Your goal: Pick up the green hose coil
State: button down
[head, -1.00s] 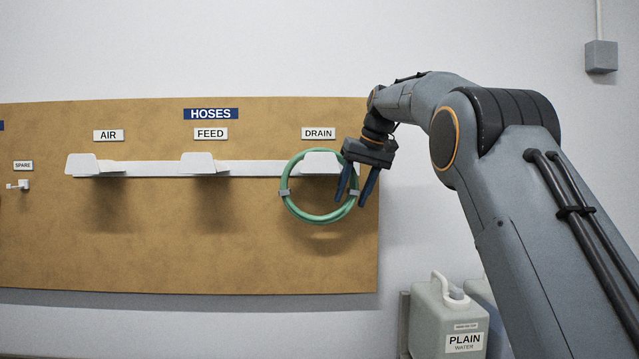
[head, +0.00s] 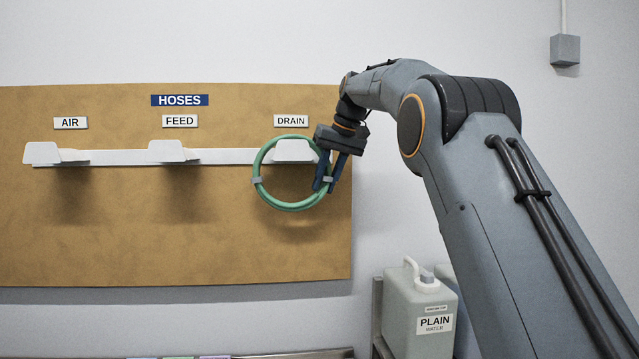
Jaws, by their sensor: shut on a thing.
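The green hose coil (head: 290,207) is a ring with grey clips on its left and right sides. It is at the white hook (head: 292,152) under the DRAIN label, in front of the brown board. The hook's white end shows inside the upper part of the ring. I cannot tell whether the coil still rests on the hook. My gripper (head: 325,187) points down at the coil's right side, its dark blue fingers shut on the hose near the right clip. The fingers hide a little of the hose there.
The hooks under AIR (head: 55,154) and FEED (head: 175,152) are empty, on the same white rail (head: 120,158). A PLAIN water jug (head: 420,300) stands below right of the board (head: 120,240). A shelf or bench edge (head: 290,354) shows at the bottom.

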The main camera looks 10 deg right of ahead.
jog(key=shift+s+r+b, duration=0.1)
jog(key=shift+r+b, duration=0.25)
jog(key=shift+r, duration=1.1)
jog(key=shift+r+p, duration=0.45)
jog(key=shift+r, duration=1.1)
jog(key=shift+s+r, duration=0.1)
jog(key=shift+r, duration=0.35)
jog(key=s+b, duration=1.6)
jog(key=s, duration=0.3)
jog(key=shift+s, duration=0.25)
jog(key=shift+f, duration=0.15)
